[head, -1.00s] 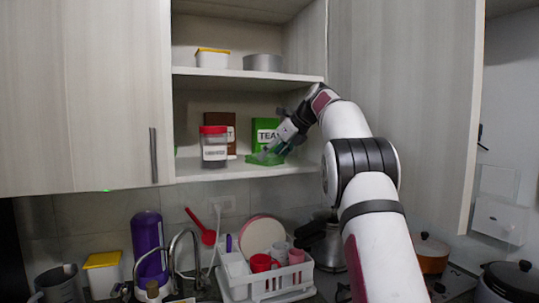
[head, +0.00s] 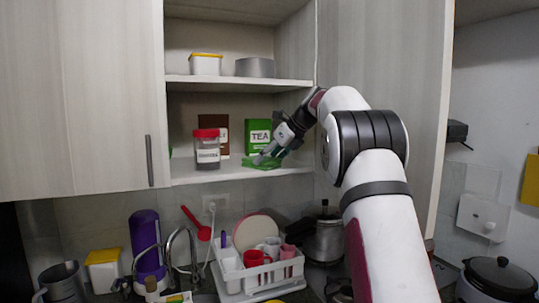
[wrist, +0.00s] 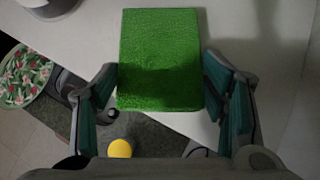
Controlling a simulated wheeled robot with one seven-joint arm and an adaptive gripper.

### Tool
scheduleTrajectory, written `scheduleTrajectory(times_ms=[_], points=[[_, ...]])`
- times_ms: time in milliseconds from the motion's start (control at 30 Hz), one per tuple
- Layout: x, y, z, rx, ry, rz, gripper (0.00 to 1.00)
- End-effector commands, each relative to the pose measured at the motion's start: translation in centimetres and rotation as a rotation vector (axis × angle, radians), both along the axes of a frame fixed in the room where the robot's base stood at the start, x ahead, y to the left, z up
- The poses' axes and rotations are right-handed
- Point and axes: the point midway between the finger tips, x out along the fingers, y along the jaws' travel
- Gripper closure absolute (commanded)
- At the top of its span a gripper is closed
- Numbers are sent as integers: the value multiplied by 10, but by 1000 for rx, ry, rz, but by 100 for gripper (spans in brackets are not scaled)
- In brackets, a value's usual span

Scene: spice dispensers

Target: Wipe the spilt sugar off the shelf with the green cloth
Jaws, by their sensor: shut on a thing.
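The green cloth (head: 263,164) lies on the lower shelf (head: 225,175) of the open cupboard, in front of the green tea box (head: 258,133). My gripper (head: 265,155) reaches in from the right, tilted down, with its fingertips at the cloth. In the wrist view the cloth (wrist: 160,60) is a flat green rectangle between the two fingers of my gripper (wrist: 161,68), which is shut on it. I cannot make out any spilt sugar in either view; it may be under or behind the cloth and gripper.
A red-lidded jar (head: 207,149) stands on the lower shelf left of the cloth, with a brown box (head: 216,122) behind it. The upper shelf (head: 225,82) is above my gripper. The open cupboard door (head: 385,70) is at right. A dish rack (head: 262,272) stands below.

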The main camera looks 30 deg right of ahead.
Motion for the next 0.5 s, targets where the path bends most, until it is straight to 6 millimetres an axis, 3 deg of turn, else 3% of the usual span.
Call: scheduleTrajectory(times_ms=[233, 500], points=[[-14, 3, 2, 1, 2, 1, 58], [-16, 5, 1, 0, 0, 1, 58]])
